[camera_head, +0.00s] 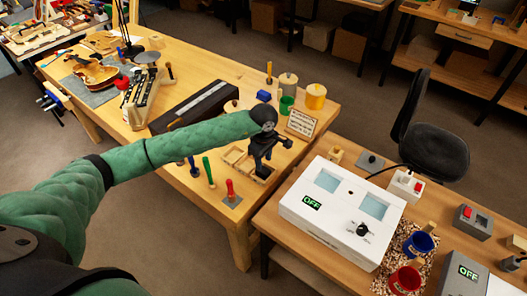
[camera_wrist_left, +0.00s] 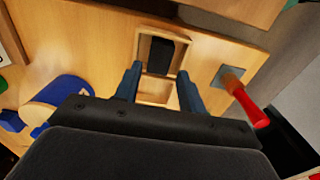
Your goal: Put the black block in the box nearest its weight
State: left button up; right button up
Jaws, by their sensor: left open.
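Small open wooden boxes (camera_head: 234,154) stand on the wooden bench, partly hidden behind my left gripper in the head view. In the left wrist view, a black block (camera_wrist_left: 161,54) sits within the farther box (camera_wrist_left: 140,47). A nearer box (camera_wrist_left: 154,91) shows between my fingers and looks empty in the part I see. My left gripper (camera_wrist_left: 160,88) is open, with one finger on each side of the nearer box and nothing between them. In the head view, my left gripper (camera_head: 262,160) is over the boxes. My right gripper is not in view.
A red-handled tool (camera_head: 230,189) stands upright beside the boxes, with a green-handled one (camera_head: 208,171) near it. A small sign (camera_head: 302,122) stands behind. A white device reading OFF (camera_head: 345,207) is on the right table. A violin (camera_head: 92,70) lies far left.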

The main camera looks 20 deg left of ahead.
aim_at(264, 170)
pick_arm(q)
jog(key=shift+r+b, duration=0.9)
jog(key=shift+r, duration=2.05)
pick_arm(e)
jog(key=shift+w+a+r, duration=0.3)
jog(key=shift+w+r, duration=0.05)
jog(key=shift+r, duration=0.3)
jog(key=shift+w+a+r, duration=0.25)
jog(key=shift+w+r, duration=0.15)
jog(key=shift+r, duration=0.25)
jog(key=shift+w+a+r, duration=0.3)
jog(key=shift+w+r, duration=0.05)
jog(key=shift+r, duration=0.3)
